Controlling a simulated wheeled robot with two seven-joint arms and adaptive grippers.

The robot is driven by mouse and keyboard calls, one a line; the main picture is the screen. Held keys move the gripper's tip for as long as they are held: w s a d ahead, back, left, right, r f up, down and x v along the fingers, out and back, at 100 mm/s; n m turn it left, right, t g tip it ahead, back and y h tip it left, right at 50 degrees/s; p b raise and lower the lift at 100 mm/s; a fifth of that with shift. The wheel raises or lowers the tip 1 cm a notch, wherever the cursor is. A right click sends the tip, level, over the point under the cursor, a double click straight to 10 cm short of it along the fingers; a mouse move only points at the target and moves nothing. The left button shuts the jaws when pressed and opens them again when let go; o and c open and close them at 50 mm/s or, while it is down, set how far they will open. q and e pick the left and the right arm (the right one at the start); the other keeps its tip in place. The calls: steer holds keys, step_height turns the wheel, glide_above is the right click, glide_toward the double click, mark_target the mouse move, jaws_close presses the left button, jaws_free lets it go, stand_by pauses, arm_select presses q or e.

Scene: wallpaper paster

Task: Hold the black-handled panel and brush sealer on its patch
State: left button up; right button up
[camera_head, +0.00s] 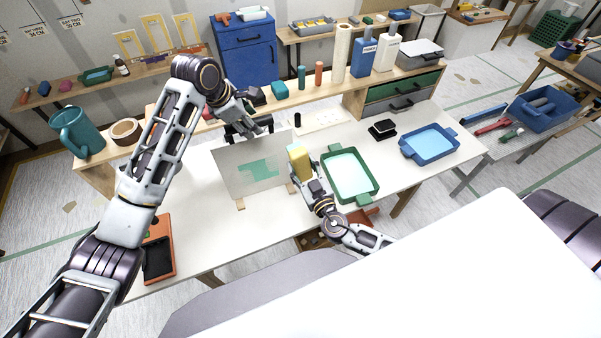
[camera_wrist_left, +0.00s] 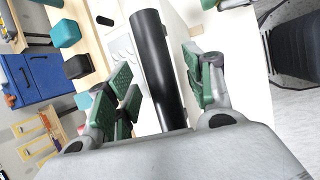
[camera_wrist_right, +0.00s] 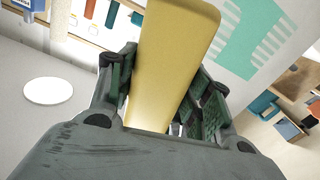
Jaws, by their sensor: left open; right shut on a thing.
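The white panel (camera_head: 228,172) stands upright on the table, with a green patch (camera_head: 262,169) on its face. The patch's comb-like edge also shows in the right wrist view (camera_wrist_right: 238,40). My left gripper (camera_head: 248,126) is at the panel's top edge. In the left wrist view, the black handle (camera_wrist_left: 158,75) lies between its open, green-padded fingers, with gaps beside it. My right gripper (camera_head: 302,180) is shut on a yellow brush-like piece (camera_head: 299,160), held up near the panel's right edge. This piece fills the middle of the right wrist view (camera_wrist_right: 165,65); its bristles cannot be made out.
A green tray (camera_head: 373,197) with pale contents is just right of my right gripper. A black block (camera_head: 382,129) and a blue tray (camera_head: 456,149) are farther right. An orange-framed black item (camera_head: 158,258) lies at the front left. The table before the panel is clear.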

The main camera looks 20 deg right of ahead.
arm_select(q)
steer(key=shift+d+f, duration=0.1)
steer(key=shift+f, duration=0.1)
steer(key=shift+w+d+f, duration=0.2)
steer(key=shift+d+f, duration=0.05)
steer(key=shift+f, duration=0.3)
jaws_close()
stand_by(0.4)
steer(key=shift+f, duration=0.1)
stand_by(0.6)
